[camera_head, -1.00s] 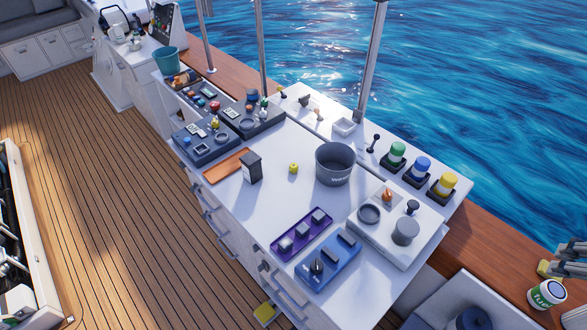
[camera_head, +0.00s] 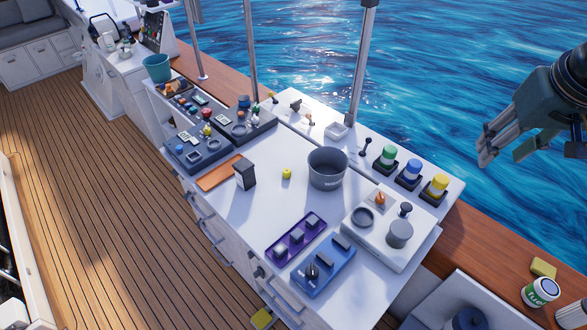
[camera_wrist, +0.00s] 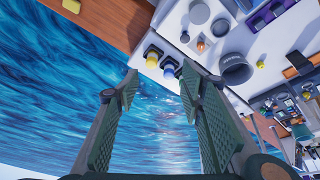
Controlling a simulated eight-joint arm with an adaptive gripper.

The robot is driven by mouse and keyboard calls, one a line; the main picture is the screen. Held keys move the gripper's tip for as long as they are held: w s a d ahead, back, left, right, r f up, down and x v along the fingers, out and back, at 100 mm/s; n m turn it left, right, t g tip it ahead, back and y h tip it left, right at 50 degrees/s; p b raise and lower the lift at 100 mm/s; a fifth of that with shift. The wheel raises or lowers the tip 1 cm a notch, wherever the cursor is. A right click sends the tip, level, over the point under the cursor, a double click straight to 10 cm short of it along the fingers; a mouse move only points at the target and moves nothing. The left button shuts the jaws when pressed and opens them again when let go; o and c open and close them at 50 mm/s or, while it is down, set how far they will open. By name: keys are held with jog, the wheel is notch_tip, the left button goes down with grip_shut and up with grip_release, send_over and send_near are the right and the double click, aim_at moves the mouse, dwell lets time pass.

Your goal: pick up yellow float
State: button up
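The yellow float (camera_head: 287,173) is a small yellow piece standing on the white counter (camera_head: 225,215), between the black box and the grey bucket. It also shows small in the wrist view (camera_wrist: 261,65), at the right beside the bucket. My gripper (camera_head: 500,150) is at the far right in the head view, over the water side and well away from the float. In the wrist view its two fingers (camera_wrist: 158,80) stand wide apart with nothing between them.
A grey bucket (camera_head: 327,170) stands right of the float and a black box (camera_head: 245,174) left of it. Green, blue and yellow lidded jars (camera_head: 411,172) line the water side. Purple (camera_head: 297,236) and blue (camera_head: 325,264) trays lie in front. Upright poles (camera_head: 358,70) rise behind.

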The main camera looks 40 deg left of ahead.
jog(key=w+a+n+g, duration=0.1)
jog(key=w+a+n, duration=0.2)
jog(key=a, duration=1.1)
jog(key=n+g+h, duration=0.2)
jog(key=n+g, duration=0.1)
jog(key=n, duration=0.5)
send_over(287, 171)
notch_tip(287, 171, down, 37)
jog(key=shift+d+r+p, duration=0.1)
jog(key=shift+r+p, duration=0.1)
jog(key=shift+p, duration=0.1)
jog(key=shift+f, duration=0.3)
jog(key=shift+f, duration=1.25)
